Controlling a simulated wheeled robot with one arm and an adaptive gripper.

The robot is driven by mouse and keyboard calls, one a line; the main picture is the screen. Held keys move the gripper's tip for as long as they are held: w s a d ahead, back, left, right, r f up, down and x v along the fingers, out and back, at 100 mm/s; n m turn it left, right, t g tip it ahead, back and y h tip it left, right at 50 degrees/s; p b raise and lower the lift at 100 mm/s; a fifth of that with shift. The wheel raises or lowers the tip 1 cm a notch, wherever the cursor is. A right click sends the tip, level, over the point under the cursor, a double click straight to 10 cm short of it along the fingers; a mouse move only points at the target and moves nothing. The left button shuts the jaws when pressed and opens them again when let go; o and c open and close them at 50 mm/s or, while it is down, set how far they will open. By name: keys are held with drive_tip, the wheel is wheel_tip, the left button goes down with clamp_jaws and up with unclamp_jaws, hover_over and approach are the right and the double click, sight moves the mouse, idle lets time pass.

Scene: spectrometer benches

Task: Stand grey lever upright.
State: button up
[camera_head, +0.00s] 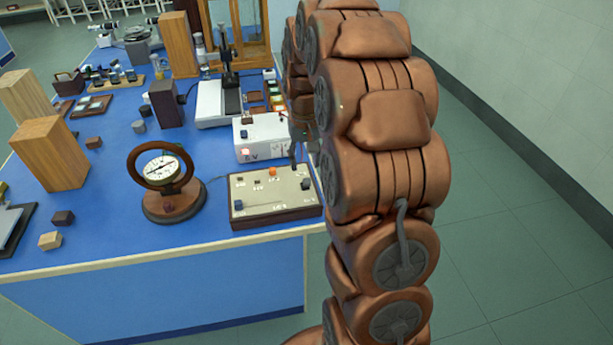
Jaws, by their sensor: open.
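A pale control panel in a dark wooden frame (265,191) lies at the front right of the blue bench, with an orange knob (272,172) and several small dark knobs on top. My gripper (295,150) hangs just above the panel's back right part, largely hidden by my arm, and is open. A slim dark grey part reaches down to the panel there; I cannot tell whether it is a fingertip or the grey lever. I cannot make out the lever or its tilt clearly.
A white box (262,136) stands right behind the panel. A round gauge on a wooden base (162,170) stands left of it. Wooden blocks (52,155) and instruments fill the bench's left and back.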

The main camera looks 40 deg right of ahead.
sight(307, 178)
drive_tip(key=shift+w+d+f, duration=0.2)
drive_tip(key=shift+w+d, duration=0.15)
drive_tip(key=shift+d, duration=0.3)
drive_tip(key=shift+f+p, duration=1.35)
drive_tip(key=shift+f, duration=2.5)
clamp_jaws()
